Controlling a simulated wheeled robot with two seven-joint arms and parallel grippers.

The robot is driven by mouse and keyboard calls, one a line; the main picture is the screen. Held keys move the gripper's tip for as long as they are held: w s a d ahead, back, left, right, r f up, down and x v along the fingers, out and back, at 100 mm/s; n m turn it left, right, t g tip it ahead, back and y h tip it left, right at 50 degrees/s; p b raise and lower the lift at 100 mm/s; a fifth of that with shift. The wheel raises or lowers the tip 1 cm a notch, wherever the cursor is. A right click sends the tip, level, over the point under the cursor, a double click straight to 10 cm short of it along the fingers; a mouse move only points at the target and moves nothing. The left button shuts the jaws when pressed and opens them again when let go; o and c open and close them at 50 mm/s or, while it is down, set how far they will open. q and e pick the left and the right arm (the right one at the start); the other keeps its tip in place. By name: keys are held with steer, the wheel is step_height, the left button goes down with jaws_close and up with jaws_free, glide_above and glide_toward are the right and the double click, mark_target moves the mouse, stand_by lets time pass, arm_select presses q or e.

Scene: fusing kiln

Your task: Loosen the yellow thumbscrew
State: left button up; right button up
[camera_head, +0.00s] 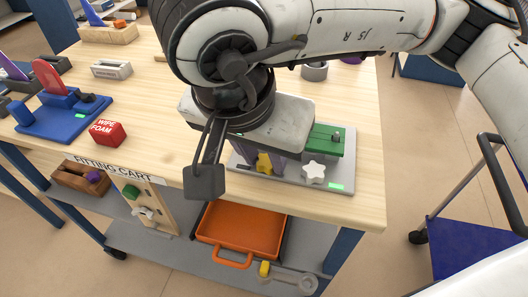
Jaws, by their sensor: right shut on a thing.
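The yellow thumbscrew (265,164) is partly visible on a grey fixture plate (346,178) at the front right of the bench top. My right gripper (262,158) comes down over it from above. Its pale hand and dark wrist cover most of the fixture's left part, and its fingers are mostly hidden. It is shut, seemingly on the yellow thumbscrew. A white star knob (313,173) and a green block (325,140) stand to the right on the same plate. A purple part shows just beside the thumbscrew. My left gripper is not in view.
A red wipe-foam box (109,133) and a blue fixture (62,117) are on the bench's left. An orange tray (240,232) is on the shelf below, with a grey tool (290,281) in front. A blue trolley (470,235) stands at the right.

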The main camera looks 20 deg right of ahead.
steer(key=shift+f+n+b, duration=0.1)
steer(key=shift+n+b, duration=0.2)
steer(key=shift+b, duration=0.05)
steer(key=shift+d+f+n+t+y+b, duration=0.15)
steer(key=shift+n+t+y+b, duration=0.2)
steer(key=shift+n+b, duration=0.65)
steer(key=shift+s+b, duration=0.1)
steer(key=shift+b, duration=0.3)
steer(key=shift+d+r+n+y+b, duration=0.1)
steer(key=shift+n+y+b, duration=0.25)
steer(key=shift+n, duration=0.35)
steer(key=shift+d+r+n+y+b, duration=0.1)
steer(key=shift+n+y+b, duration=0.1)
steer(key=shift+n+b, duration=0.4)
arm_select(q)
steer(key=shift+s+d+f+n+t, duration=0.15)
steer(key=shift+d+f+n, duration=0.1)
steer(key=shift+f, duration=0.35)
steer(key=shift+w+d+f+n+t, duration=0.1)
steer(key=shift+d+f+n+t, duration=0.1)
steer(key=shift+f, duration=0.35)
arm_select(e)
steer(key=shift+n+t, duration=0.25)
steer(key=shift+n, duration=0.25)
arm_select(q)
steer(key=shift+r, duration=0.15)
arm_select(e)
steer(key=shift+r, duration=0.1)
steer(key=o, duration=1.1)
steer(key=shift+c, duration=0.2)
